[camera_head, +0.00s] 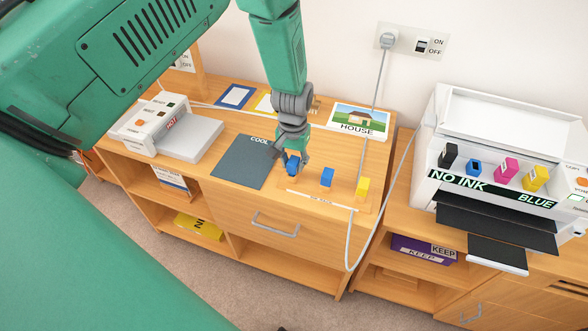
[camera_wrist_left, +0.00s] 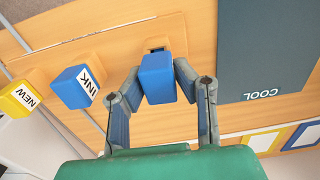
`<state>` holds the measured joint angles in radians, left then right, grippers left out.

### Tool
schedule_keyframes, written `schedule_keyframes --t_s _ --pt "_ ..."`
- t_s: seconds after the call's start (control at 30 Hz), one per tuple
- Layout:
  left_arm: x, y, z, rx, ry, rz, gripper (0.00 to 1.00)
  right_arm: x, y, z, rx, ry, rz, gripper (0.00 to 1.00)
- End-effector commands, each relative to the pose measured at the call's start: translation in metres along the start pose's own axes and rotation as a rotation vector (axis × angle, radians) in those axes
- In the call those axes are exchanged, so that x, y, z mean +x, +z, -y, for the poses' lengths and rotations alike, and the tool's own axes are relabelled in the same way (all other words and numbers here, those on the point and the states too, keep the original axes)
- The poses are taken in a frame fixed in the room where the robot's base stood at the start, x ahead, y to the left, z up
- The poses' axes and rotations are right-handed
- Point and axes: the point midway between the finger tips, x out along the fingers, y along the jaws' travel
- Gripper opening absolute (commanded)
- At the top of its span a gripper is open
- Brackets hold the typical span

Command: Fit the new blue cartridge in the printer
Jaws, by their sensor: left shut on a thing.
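My left gripper (camera_head: 292,168) is shut on a blue cartridge (camera_wrist_left: 157,80) over the left end of a wooden holder on the cabinet. A dark slot shows just behind this cartridge in the wrist view; I cannot tell whether it is clear of the slot. A second blue cartridge (camera_head: 327,177) and a yellow cartridge (camera_head: 363,187) stand to its right. In the wrist view they read INK (camera_wrist_left: 75,87) and NEW (camera_wrist_left: 20,98). The white printer (camera_head: 500,115) at the right holds black, blue (camera_head: 474,167), magenta and yellow cartridges above a NO INK BLUE strip. My right gripper is not in view.
A dark COOL mat (camera_head: 243,162) lies left of the gripper. A white device (camera_head: 148,122) stands farther left. A HOUSE picture (camera_head: 360,120) lies behind. A white cable (camera_head: 377,90) runs from the wall socket past the holder, with an ON/OFF switch (camera_head: 422,46) beside the socket.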

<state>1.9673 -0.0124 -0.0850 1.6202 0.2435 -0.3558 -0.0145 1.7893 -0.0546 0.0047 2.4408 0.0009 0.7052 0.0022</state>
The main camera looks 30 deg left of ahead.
Motion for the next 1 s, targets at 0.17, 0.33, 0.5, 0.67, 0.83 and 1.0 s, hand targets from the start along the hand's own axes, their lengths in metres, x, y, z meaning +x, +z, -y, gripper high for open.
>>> schedule_keyframes --t_s 0.17,0.33,0.5,0.67,0.83,1.0 --pt "-0.005 -0.001 0.001 -0.001 -0.001 -0.002 0.00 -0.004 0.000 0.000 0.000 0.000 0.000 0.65" --pt "-0.014 -0.001 0.001 -0.001 -0.001 -0.002 0.00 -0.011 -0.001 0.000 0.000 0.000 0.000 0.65" --pt "-0.022 -0.001 0.001 0.000 -0.001 -0.002 0.00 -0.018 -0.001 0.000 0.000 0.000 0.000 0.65" --pt "-0.031 -0.001 0.001 0.000 -0.001 -0.002 0.00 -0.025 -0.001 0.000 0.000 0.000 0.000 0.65" --pt "-0.036 -0.001 0.001 0.000 -0.001 -0.002 0.00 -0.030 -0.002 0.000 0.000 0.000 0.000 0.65" --pt "-0.036 -0.001 0.001 0.000 -0.001 -0.001 0.00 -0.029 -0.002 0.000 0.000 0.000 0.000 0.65"
